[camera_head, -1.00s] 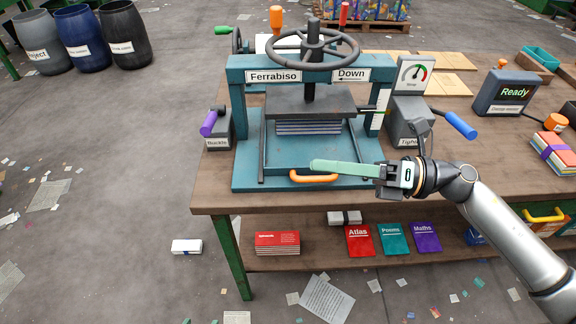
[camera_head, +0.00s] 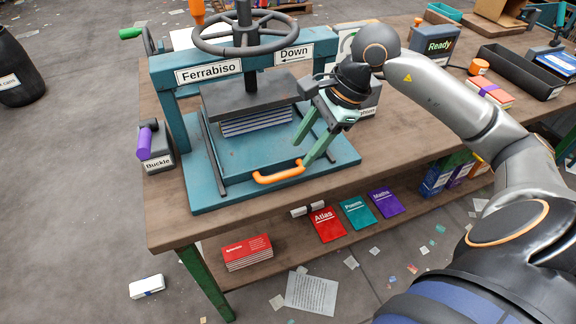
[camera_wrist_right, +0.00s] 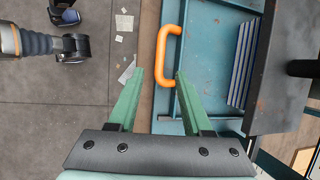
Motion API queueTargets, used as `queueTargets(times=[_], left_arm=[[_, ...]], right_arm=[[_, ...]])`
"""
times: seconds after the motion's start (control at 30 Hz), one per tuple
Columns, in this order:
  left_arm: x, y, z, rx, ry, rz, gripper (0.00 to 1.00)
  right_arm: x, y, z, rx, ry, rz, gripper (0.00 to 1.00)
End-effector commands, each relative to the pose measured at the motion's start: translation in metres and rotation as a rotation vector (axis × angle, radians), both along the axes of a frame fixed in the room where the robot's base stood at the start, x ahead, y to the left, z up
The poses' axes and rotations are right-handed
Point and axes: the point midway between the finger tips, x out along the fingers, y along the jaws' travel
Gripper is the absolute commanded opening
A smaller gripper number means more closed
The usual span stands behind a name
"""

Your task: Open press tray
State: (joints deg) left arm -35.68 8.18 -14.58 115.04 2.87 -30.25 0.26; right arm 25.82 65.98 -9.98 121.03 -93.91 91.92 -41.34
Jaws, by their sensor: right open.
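The teal press (camera_head: 198,181), labelled Ferrabiso and Down, stands on the table, with a dark handwheel (camera_head: 247,38) on top. Its tray (camera_head: 240,150) has an orange handle (camera_head: 279,176) at the front edge. A stack of blue-edged sheets (camera_head: 256,121) lies under the dark platen (camera_head: 250,95). My right gripper (camera_head: 302,152) is open and empty, tilted down just above the handle's right end. In the right wrist view, the orange handle (camera_wrist_right: 162,47) shows in front of and between the two green fingertips (camera_wrist_right: 158,76). I cannot tell whether they touch it. My left gripper is not in view.
A buckle box with a purple lever (camera_head: 148,138) stands left of the press. A grey gauge box (camera_head: 366,102) is behind my right wrist. Books, such as the red Atlas (camera_head: 326,224), lie on the lower shelf. Bare table (camera_head: 400,125) lies to the right.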

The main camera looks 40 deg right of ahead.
Motion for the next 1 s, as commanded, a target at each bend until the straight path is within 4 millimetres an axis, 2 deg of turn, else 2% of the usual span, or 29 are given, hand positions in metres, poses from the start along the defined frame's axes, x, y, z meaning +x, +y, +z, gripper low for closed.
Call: queueTargets(times=[0.1, 0.33, 0.5, 0.77, 1.0], left_arm=[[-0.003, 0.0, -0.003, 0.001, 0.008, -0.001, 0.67], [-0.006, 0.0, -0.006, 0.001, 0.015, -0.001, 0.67], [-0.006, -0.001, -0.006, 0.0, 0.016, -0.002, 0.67], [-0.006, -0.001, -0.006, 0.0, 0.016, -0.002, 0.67], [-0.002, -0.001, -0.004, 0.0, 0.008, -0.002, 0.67]], right_arm=[[0.006, 0.01, -0.024, 0.005, 0.004, 0.003, 0.5], [0.015, 0.021, -0.055, 0.005, 0.003, 0.0, 0.5], [0.018, 0.024, -0.063, 0.002, 0.001, 0.0, 0.5], [0.018, 0.024, -0.064, 0.002, 0.0, -0.001, 0.5], [0.018, 0.024, -0.064, 0.002, 0.0, -0.001, 0.24]])
